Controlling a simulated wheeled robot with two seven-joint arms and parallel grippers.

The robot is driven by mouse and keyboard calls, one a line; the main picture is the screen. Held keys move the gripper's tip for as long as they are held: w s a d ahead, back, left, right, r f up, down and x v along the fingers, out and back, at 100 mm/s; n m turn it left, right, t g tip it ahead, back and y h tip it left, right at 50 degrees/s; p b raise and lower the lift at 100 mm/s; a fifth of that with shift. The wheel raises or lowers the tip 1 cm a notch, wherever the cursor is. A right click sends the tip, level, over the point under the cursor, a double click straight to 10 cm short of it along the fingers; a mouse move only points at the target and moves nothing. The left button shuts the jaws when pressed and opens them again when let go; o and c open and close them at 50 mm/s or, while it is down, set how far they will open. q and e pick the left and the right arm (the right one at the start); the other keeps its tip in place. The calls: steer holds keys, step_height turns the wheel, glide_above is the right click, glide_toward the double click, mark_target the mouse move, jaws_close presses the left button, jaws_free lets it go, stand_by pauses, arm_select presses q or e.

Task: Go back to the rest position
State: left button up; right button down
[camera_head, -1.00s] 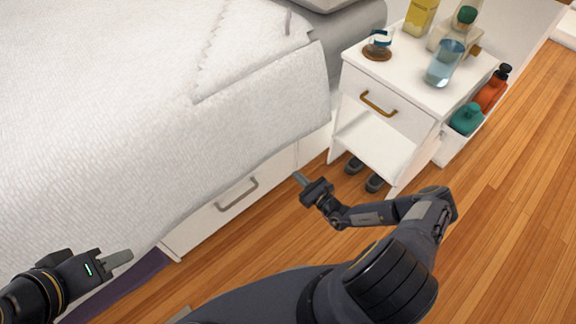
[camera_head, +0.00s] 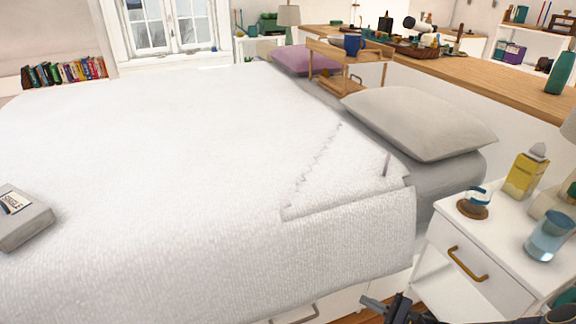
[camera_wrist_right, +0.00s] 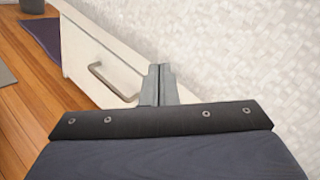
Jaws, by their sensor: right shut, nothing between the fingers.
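My right gripper (camera_head: 386,306) shows at the bottom edge of the head view, low between the bed and the white nightstand. In the right wrist view its two grey fingers (camera_wrist_right: 159,85) are together with nothing between them. A white drawer front with a grey handle (camera_wrist_right: 110,82) lies beyond the fingertips, and the white textured bed cover (camera_wrist_right: 235,60) fills the right side. My left gripper is out of view.
The bed (camera_head: 180,180) fills the middle and left, with a grey box-like item (camera_head: 22,220) on it. The nightstand (camera_head: 470,231) at right holds a yellow bottle (camera_head: 524,175), a small jar (camera_head: 474,203) and a blue glass (camera_head: 549,236). Wooden floor (camera_wrist_right: 25,100) shows beside the drawer.

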steer(key=s+a+r+n+g+h, duration=0.2)
steer(key=s+r+n+g, duration=0.3)
steer(key=r, duration=0.5)
steer(key=s+a+r+n+g+h, duration=0.25)
steer(key=s+r+n, duration=0.25)
steer(key=r+n, duration=0.4)
steer(key=s+d+r+n+t+h, duration=0.1)
steer(key=s+r+n+h, duration=0.2)
steer(key=s, duration=0.5)
steer(key=s+d+r+n+t+h, duration=0.1)
steer(key=s+r+t+h, duration=0.1)
steer(key=s+r, duration=0.45)
step_height(320, 180, up, 28)
steer(key=p, duration=2.9)
steer(key=shift+s+a, duration=0.15)
steer(key=shift+s, duration=0.25)
